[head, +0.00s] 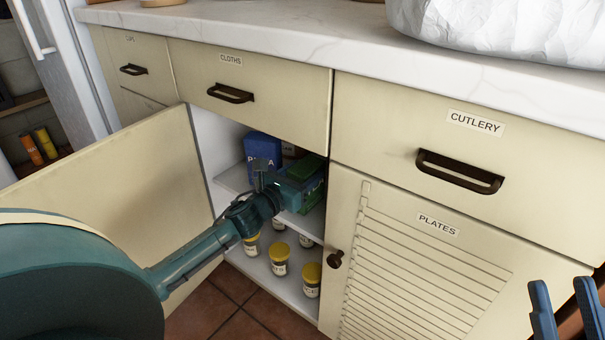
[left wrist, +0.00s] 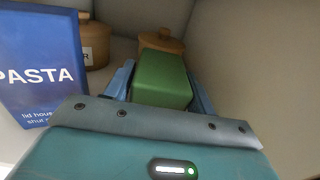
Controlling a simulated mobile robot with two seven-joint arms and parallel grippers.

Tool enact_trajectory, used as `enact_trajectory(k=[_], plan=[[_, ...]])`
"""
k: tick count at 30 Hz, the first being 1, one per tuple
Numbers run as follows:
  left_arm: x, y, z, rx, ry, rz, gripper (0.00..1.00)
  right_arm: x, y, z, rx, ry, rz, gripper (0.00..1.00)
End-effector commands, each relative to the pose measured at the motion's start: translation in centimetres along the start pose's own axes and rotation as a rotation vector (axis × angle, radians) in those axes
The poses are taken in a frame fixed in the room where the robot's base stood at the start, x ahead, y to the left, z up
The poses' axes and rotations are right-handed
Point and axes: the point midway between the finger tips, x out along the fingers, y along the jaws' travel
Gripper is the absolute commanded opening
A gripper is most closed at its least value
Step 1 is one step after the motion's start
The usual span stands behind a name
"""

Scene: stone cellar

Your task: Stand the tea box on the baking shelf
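The tea box is the plain green box (left wrist: 162,78), with no label readable. It also shows in the head view (head: 313,166), inside the open cabinet at the upper shelf (head: 232,180). My left gripper (head: 293,178) reaches into the cabinet, its blue fingers along both sides of the green box, seemingly closed on it. The gripper hides the box's lower part, so I cannot tell whether it touches the shelf. My right gripper (head: 565,308) is at the lower right of the head view, fingers apart and empty.
A blue pasta box (head: 262,150) stands left of the green box; wooden-lidded jars (left wrist: 97,45) are behind. Several yellow-lidded jars (head: 279,262) stand on the cabinet floor. The open door (head: 120,190) is at left, the closed plates door (head: 420,260) at right, the cloths drawer (head: 245,90) above.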

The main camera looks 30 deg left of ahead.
Motion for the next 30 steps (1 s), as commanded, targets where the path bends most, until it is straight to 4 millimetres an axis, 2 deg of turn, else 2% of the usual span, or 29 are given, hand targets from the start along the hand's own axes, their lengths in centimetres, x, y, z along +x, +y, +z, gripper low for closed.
enact_trajectory(k=[6, 16, 20, 30], plan=[[0.0, 0.0, 0.0, 0.0, 0.0, 0.0, 0.72, 0.0, 0.0, 0.0, 0.001, -0.003, 0.0, 0.29], [-0.2, 0.0, 0.4, 0.001, 0.001, -0.001, 0.72, 0.1, 0.0, -0.1, 0.009, -0.013, 0.0, 0.29], [-1.9, -0.1, 0.3, -0.002, 0.004, -0.001, 0.72, 0.0, 0.0, 0.1, 0.024, -0.04, 0.001, 0.29], [-8.5, -0.1, 0.4, -0.002, 0.004, 0.001, 0.72, -1.2, -0.8, 1.6, 0.113, -0.175, 0.023, 0.29]])
